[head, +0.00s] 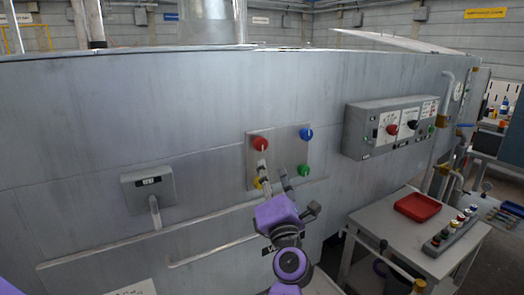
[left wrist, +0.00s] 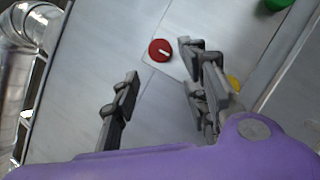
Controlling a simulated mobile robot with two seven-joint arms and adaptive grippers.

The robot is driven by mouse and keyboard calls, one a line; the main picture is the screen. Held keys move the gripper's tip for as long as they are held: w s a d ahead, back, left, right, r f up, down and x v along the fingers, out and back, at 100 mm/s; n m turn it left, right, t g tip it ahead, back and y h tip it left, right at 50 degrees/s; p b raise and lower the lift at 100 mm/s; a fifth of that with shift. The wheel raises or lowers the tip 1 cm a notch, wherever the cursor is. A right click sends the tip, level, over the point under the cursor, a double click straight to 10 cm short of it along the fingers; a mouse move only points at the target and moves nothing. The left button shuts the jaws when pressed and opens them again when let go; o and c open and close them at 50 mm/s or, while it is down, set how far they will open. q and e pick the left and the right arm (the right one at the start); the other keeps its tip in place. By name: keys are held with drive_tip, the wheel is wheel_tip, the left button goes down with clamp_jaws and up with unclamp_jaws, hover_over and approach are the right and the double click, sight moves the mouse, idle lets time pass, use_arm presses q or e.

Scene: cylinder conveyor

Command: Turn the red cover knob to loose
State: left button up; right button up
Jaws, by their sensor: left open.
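The red cover knob (head: 260,144) is at the upper left of a square plate (head: 280,147) on the grey machine wall. It has a white pointer line. In the left wrist view the red knob (left wrist: 160,50) appears ahead, between the two fingers' directions and nearer the right finger. My left gripper (head: 272,168) is open and empty, just below the red knob in the head view, apparently not touching it. It also shows in the left wrist view (left wrist: 159,65). My right gripper is out of view.
A blue knob (head: 305,134), a green knob (head: 304,170) and a partly hidden yellow knob (head: 258,182) share the plate. A lever box (head: 148,189) is left. A control panel (head: 390,127) is right, above a table with a red tray (head: 418,207).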

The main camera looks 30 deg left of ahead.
sight(260, 145)
use_arm(q)
drive_tip(key=w+a+r+n, duration=0.1)
drive_tip(key=w+a, duration=0.1)
drive_tip(key=w+a+r+n+g, duration=0.1)
drive_tip(key=w+a, duration=0.1)
drive_tip(key=w+a+r+n+p, duration=0.1)
drive_tip(key=w+r, duration=0.1)
drive_tip(key=shift+w+a+n+g+y, duration=0.2)
drive_tip(key=shift+a+n+g+y, duration=0.1)
drive_tip(key=shift+a, duration=0.1)
drive_tip(key=c, duration=1)
